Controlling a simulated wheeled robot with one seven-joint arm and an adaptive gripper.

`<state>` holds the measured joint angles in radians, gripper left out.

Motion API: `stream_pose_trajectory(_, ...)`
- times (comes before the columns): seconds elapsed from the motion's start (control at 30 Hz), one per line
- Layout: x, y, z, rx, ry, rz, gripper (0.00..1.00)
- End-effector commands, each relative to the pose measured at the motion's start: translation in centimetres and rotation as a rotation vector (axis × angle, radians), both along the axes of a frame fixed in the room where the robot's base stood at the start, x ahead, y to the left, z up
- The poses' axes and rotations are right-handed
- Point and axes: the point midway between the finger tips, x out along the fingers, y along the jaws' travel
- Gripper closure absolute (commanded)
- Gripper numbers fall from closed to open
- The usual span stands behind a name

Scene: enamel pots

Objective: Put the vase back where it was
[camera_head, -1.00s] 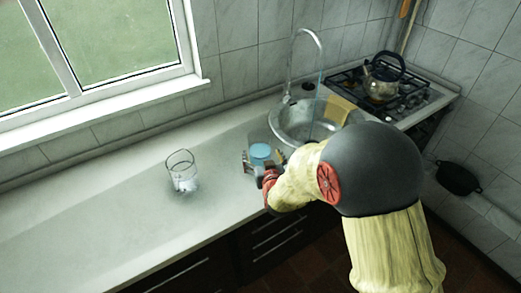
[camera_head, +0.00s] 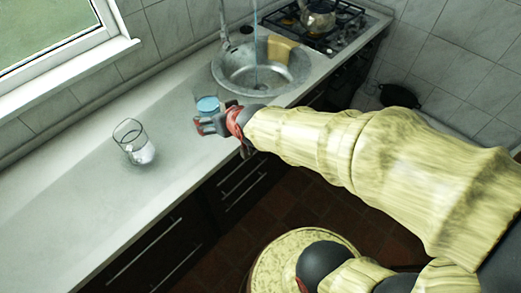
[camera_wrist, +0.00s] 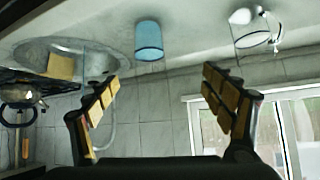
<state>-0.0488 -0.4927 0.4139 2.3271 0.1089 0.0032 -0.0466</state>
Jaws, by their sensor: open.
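Two things on the counter could be the vase, and I cannot tell which it is. One is a clear glass vessel (camera_head: 133,146) with something white low inside it, standing at the left; it also shows in the wrist view (camera_wrist: 254,36) at the upper right. The other is a blue cylinder (camera_head: 208,104) near the sink, seen in the wrist view (camera_wrist: 148,40) at the top. My gripper (camera_head: 210,124) is open and empty just in front of the blue cylinder. In the wrist view the open fingers (camera_wrist: 160,76) are apart, with the cylinder beyond them, untouched.
The metal sink (camera_head: 232,82) with a yellow cloth (camera_head: 284,50) is behind and right of my gripper. A kettle (camera_head: 318,18) stands on the stove (camera_head: 345,22). The counter (camera_head: 70,205) is clear around the glass vessel. A window is at the left.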

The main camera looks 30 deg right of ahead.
Motion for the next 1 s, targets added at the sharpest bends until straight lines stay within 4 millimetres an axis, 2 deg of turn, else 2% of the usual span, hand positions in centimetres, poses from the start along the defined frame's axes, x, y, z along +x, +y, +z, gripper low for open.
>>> stream_pose_trajectory(0.03,-2.1,-0.1,1.6,-0.002,0.035,0.007,0.18)
stream_pose_trajectory(0.1,-5.3,-0.4,2.9,-0.007,0.105,0.014,0.18)
stream_pose_trajectory(0.3,-14.7,-1.5,5.2,-0.033,0.282,0.014,0.18)
stream_pose_trajectory(0.43,-18.8,-2.1,5.8,-0.045,0.357,0.005,0.18)
stream_pose_trajectory(0.5,-20.1,-2.3,5.9,-0.049,0.380,0.001,0.18)
stream_pose_trajectory(0.6,-20.8,-2.3,5.8,-0.050,0.397,-0.001,0.18)
stream_pose_trajectory(1.0,-20.8,-2.3,5.8,-0.050,0.398,0.000,0.18)
